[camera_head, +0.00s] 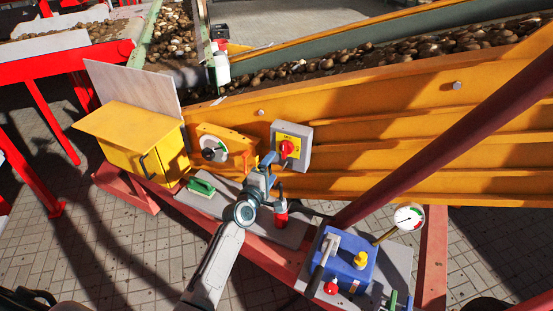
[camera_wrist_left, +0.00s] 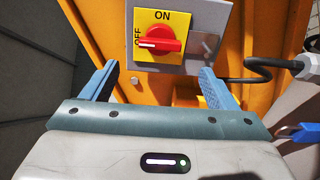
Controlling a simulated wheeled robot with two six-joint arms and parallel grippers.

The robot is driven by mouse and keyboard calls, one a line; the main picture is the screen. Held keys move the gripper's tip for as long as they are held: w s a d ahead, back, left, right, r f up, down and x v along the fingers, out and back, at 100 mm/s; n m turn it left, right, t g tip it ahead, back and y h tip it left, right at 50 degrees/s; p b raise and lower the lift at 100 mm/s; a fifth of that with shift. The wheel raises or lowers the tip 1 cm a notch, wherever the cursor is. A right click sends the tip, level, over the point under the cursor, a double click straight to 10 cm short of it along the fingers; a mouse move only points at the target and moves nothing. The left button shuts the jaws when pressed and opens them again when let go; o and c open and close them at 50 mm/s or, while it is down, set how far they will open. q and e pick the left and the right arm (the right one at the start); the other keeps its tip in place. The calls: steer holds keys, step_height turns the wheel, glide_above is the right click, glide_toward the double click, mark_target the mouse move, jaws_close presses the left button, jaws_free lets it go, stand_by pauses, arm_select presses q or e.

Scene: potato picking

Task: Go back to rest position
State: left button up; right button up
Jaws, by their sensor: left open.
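My left gripper (camera_head: 273,168) is open, its two blue fingers spread and nothing between them. In the left wrist view the left gripper (camera_wrist_left: 158,72) faces a grey switch box with a yellow plate and a red rotary knob (camera_wrist_left: 158,42). The knob's white mark points left, to OFF. The fingers are below and to either side of the knob, apart from it. In the head view the switch box (camera_head: 304,135) is on the orange conveyor side, just beyond the fingertips. My right gripper is in neither view.
The orange conveyor wall (camera_head: 400,130) stands close ahead, with potatoes (camera_head: 400,55) on the belt above it. A yellow cabinet (camera_head: 130,130) is at left. A blue box (camera_head: 345,260) with a lever and a round gauge (camera_head: 409,216) are at right. Tiled floor (camera_head: 110,265) is open at lower left.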

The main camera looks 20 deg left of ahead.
arm_select(q)
steer(key=shift+s+a, duration=0.15)
steer(key=shift+s, duration=0.9)
steer(key=s+a+f+m+g, duration=0.1)
steer(key=s+f+m+g, duration=0.2)
steer(key=s+f, duration=0.7)
steer(key=s+a+f+m+g+y, duration=0.1)
steer(key=s+f+m+g, duration=0.2)
steer(key=f, duration=1.2)
steer(key=s+a+f+m+g, duration=0.1)
steer(key=s+f+m+g, duration=0.15)
steer(key=s+f, duration=0.75)
steer(key=s+a+f+m+g, duration=0.1)
steer(key=s+f+m+g, duration=0.1)
steer(key=s+f, duration=0.5)
steer(key=s+a+f+m+g+y, duration=0.1)
steer(key=s+f+m+g, duration=0.2)
steer(key=s, duration=1.4)
steer(key=s+a+f+m+g, duration=0.2)
steer(key=s+f+m+g, duration=0.1)
steer(key=s+f, duration=0.8)
steer(key=shift+s+m+y+b, duration=0.35)
steer(key=shift+s+m, duration=0.1)
steer(key=shift+s, duration=0.35)
